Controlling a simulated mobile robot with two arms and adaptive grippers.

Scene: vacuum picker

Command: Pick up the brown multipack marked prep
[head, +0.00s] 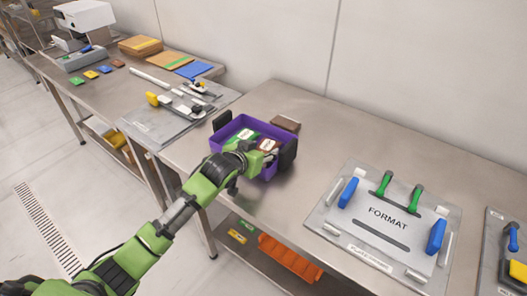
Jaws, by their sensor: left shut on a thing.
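A purple crate (228,135) with dark end handles stands on the steel table. Inside it are a green pack (245,134) with a pale label and a brown multipack (268,145) with a pale label. The print on the label is too small to read. My left gripper (262,155) reaches over the crate's front edge and is shut on the brown multipack, still low in the crate. The gripper hides part of the pack and the crate. Another brown pack (286,123) lies behind the crate. My right gripper is out of view.
A FORMAT plate (385,222) with green and blue handles lies to the right on the table. A grey board (172,125) with small parts lies to the left. An orange bin (290,260) sits on the lower shelf. Table between crate and FORMAT plate is clear.

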